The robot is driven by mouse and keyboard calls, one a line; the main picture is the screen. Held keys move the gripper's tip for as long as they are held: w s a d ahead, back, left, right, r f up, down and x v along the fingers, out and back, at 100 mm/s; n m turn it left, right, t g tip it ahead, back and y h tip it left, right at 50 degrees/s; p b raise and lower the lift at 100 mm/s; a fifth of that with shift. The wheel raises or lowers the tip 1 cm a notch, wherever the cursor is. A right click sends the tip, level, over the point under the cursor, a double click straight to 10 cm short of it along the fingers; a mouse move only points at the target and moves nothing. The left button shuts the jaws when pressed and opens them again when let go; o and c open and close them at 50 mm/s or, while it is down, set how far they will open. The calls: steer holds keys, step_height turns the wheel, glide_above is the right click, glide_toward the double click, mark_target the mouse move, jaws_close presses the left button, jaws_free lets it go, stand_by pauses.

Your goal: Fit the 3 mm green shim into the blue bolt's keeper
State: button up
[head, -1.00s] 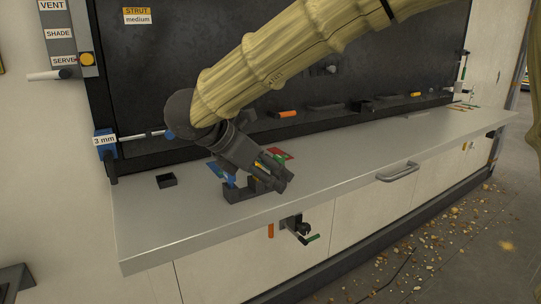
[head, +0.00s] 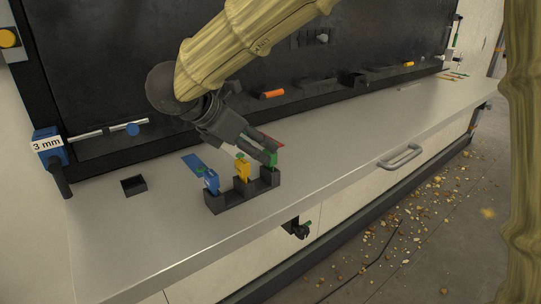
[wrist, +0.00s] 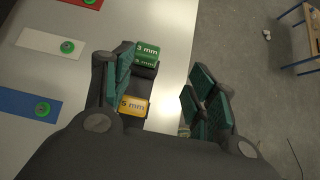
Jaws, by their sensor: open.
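The green shim (head: 273,159) stands upright in the right end of a black rack (head: 243,199). In the wrist view the green shim (wrist: 147,51) reads "3 mm". My gripper (head: 266,151) is just behind and above it; in the wrist view my gripper (wrist: 160,85) is open and empty, its left finger close beside the shim. Whether they touch I cannot tell. A yellow shim (head: 242,170), marked "5 mm" in the wrist view (wrist: 133,106), and a blue shim (head: 211,181) share the rack. The blue bolt block (head: 47,145), labelled "3 mm", sits at the panel's left with a rod and blue knob (head: 132,129).
A small black tray (head: 134,186) lies left of the rack. Blue (wrist: 28,103), white (wrist: 50,44) and red strips lie on the bench behind the rack. The dark panel rises behind.

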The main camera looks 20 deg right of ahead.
mark_target(270, 153)
steer(key=w+f, duration=0.1)
steer(key=w+d+f+p, duration=0.1)
steer(key=w, duration=0.1)
steer(key=w+d+f, duration=0.1)
steer(key=shift+w+f, duration=0.15)
steer(key=shift+f, duration=0.1)
steer(key=shift+s+d+f+p, duration=0.35)
steer(key=shift+d+p, duration=0.15)
steer(key=shift+d, duration=0.1)
steer(key=shift+s+d+f+p, duration=0.2)
steer(key=shift+s+d+p, duration=0.1)
steer(key=shift+d+p, duration=0.2)
steer(key=shift+w+d+f, duration=0.25)
steer(key=shift+w+f, duration=0.35)
steer(key=shift+f, duration=0.05)
steer(key=shift+w+f, duration=0.1)
steer(key=shift+w, duration=0.1)
steer(key=shift+s+r, duration=0.25)
steer(key=shift+s, duration=0.1)
steer(key=shift+c, duration=1.2)
steer(key=shift+s, duration=0.1)
steer(key=c, duration=0.3)
steer(key=shift+f, duration=0.1)
steer(key=c, duration=0.4)
